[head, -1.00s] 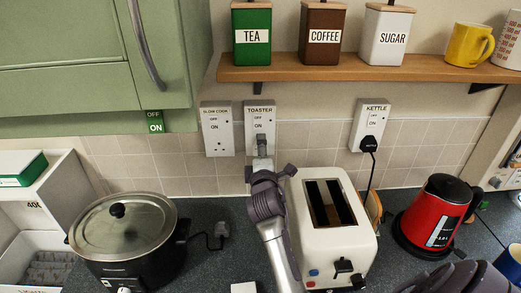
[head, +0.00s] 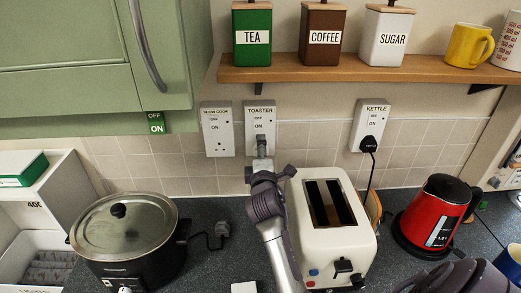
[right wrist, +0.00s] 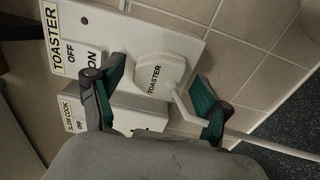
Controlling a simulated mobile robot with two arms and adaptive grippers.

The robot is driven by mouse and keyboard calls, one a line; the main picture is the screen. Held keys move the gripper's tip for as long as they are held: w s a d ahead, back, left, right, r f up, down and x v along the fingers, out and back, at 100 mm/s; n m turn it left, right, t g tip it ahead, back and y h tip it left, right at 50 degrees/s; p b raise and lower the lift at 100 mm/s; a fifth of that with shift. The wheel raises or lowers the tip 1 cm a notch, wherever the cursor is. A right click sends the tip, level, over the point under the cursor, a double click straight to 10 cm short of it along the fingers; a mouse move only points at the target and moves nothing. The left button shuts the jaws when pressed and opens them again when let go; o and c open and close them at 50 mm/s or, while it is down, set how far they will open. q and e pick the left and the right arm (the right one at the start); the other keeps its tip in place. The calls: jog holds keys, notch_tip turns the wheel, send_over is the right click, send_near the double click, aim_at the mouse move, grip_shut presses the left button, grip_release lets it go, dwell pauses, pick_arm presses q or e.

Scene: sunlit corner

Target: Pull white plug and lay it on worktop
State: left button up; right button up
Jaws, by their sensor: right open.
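The white plug (right wrist: 160,76), labelled TOASTER, sits against the toaster socket plate (right wrist: 118,38) in the right wrist view, with a white cord running off to the right. My right gripper (right wrist: 163,84) is open, with one green-padded finger on each side of the plug and visible gaps. In the head view my right gripper (head: 262,150) is in front of the toaster socket plate (head: 259,114) and hides the plug there. The dark worktop (head: 215,268) lies below. My left gripper is not in view.
The white toaster (head: 297,228) stands close right of my right arm. A slow cooker (head: 122,243) is left, its loose plug (head: 222,230) on the worktop. The red kettle (head: 437,213) is right; its black plug (head: 368,145) is in the kettle socket. A shelf (head: 370,72) is above.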

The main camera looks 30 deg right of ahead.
grip_shut()
jog(key=shift+p+v, duration=0.5)
jog(key=shift+v, duration=2.5)
